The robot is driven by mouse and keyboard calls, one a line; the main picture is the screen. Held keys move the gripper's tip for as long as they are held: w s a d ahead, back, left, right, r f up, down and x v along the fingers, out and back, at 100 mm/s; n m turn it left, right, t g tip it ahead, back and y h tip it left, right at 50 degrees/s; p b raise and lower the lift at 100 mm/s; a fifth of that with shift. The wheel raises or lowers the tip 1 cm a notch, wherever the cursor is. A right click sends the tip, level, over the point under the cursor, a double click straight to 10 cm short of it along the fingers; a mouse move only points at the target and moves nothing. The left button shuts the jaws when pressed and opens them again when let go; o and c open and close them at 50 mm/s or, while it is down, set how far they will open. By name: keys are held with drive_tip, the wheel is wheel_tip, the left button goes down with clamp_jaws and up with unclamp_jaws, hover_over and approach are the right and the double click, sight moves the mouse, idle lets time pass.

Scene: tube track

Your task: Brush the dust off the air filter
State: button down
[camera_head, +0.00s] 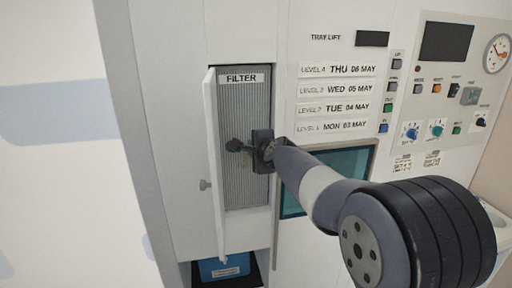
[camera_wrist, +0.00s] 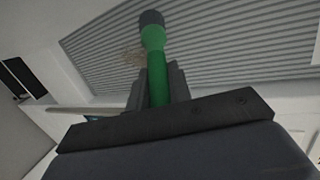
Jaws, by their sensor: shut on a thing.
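The air filter (camera_head: 246,100) is a grey ribbed panel under the label FILTER, in an opening of the cabinet with its narrow white door (camera_head: 213,160) swung open. My gripper (camera_head: 248,147) is in front of the filter's middle, shut on a green-handled brush (camera_wrist: 155,70). The brush's dark head (camera_wrist: 151,19) points at the ribs; I cannot tell whether it touches them. The filter's ribs fill the upper part of the wrist view (camera_wrist: 230,40). A tan dust patch (camera_wrist: 133,57) shows on the ribs beside the brush. In the head view the gripper partly hides the dust.
The open door stands close at the left of the gripper. A blue bin (camera_head: 224,268) sits in a recess below. At the right are date labels (camera_head: 338,88), a screen (camera_head: 345,160) partly behind my arm, and a control panel (camera_head: 445,90) with knobs and a gauge.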

drive_tip(key=d+b, duration=0.2)
drive_tip(key=d, duration=0.1)
drive_tip(key=shift+w+d+b, duration=0.3)
drive_tip(key=shift+w+b, duration=0.05)
drive_tip(key=shift+w, duration=0.05)
idle(0.5)
drive_tip(key=shift+f, duration=0.15)
drive_tip(key=a+f+b, duration=0.2)
drive_tip(key=a+f, duration=0.1)
drive_tip(key=f, duration=0.2)
drive_tip(key=shift+s+a+f+b, duration=0.25)
drive_tip(key=shift+s+a+b, duration=0.05)
drive_tip(key=shift+s+b, duration=0.1)
idle(1.0)
drive_tip(key=shift+w+d, duration=0.1)
drive_tip(key=shift+d, duration=0.05)
drive_tip(key=shift+w+d+b, duration=0.15)
drive_tip(key=shift+d+b, duration=0.55)
drive_tip(key=shift+d, duration=0.1)
